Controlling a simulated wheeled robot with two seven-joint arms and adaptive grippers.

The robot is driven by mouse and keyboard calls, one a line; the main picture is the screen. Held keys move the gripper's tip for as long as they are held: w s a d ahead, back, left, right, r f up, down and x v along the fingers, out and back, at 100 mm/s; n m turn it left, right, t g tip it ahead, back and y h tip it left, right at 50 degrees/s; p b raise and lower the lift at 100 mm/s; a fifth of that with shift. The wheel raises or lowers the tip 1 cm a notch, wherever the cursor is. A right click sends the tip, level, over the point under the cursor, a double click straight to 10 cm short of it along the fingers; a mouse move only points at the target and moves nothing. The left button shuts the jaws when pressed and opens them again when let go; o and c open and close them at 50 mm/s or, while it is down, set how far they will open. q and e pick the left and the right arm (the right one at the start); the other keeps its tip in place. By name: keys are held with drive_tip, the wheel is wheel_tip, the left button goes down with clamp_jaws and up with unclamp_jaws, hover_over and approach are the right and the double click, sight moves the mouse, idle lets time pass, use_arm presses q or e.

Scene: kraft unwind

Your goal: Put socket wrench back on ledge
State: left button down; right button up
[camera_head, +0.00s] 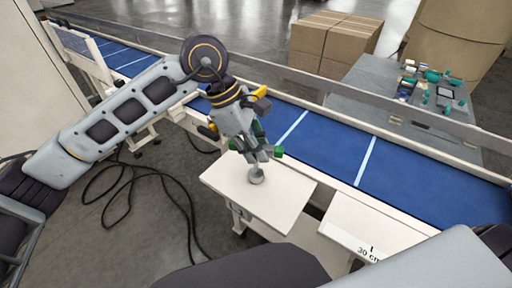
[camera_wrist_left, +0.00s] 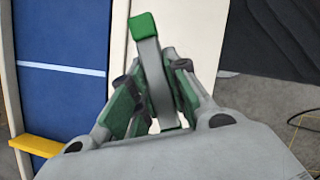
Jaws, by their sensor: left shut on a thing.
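My left gripper (camera_head: 258,156) is over the white ledge (camera_head: 289,198) beside the conveyor, with its fingers pointing down. It is shut on the socket wrench (camera_wrist_left: 152,72), a grey bar with a green end. In the left wrist view the bar passes between the green finger pads, and the green end sticks out past them. In the head view a round grey end (camera_head: 256,177) shows below the fingers, low over the ledge; I cannot tell whether it touches. The fingers hide part of the wrench. My right gripper is not in view.
The blue conveyor belt (camera_head: 330,145) with pale cross stripes runs behind the ledge. A grey table (camera_head: 370,92) with small green and grey items and some cardboard boxes (camera_head: 333,42) stand beyond it. A black cable (camera_head: 135,170) lies on the floor. The ledge's right part is clear.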

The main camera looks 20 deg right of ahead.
use_arm(q)
drive_tip(key=c, duration=1.4)
unclamp_jaws()
drive_tip(key=v, duration=1.2)
drive_tip(key=shift+b, duration=0.3)
